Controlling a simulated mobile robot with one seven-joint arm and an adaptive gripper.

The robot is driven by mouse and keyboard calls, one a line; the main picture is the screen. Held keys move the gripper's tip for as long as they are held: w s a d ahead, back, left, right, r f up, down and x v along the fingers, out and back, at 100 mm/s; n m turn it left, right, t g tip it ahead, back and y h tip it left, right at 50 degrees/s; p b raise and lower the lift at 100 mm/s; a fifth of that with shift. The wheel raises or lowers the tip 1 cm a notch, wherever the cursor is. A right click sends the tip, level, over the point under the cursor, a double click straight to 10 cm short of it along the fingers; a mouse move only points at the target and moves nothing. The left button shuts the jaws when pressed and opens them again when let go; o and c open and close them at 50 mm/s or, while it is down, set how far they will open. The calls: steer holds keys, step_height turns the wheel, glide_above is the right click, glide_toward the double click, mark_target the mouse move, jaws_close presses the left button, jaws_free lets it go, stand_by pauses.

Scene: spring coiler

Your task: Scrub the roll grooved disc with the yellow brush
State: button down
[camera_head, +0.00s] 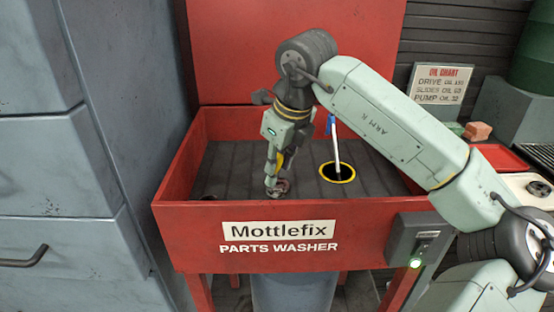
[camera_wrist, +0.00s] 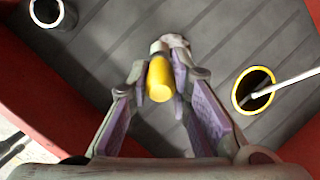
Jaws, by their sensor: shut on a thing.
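My gripper (camera_head: 276,180) points down inside the red parts washer, left of the yellow-rimmed hole. In the wrist view my gripper (camera_wrist: 168,80) is shut on the yellow brush (camera_wrist: 160,80), whose rounded yellow handle end faces the camera. A pale grey metallic piece (camera_wrist: 174,42) shows just beyond the yellow handle at the fingertips. I cannot tell whether it is part of the brush or the grooved disc. The brush's bristles are hidden. I cannot clearly identify the roll grooved disc in either view.
The parts washer (camera_head: 180,222) has raised red walls around a dark ribbed floor. A blue-and-white wand (camera_head: 334,140) stands in the yellow-rimmed hole (camera_head: 337,180). A metal-rimmed round thing (camera_wrist: 47,14) sits at the wrist view's upper left. Grey cabinets (camera_head: 50,160) stand close on the left.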

steer(key=shift+f+b, duration=0.35)
steer(key=shift+f, duration=0.05)
steer(key=shift+d, duration=0.15)
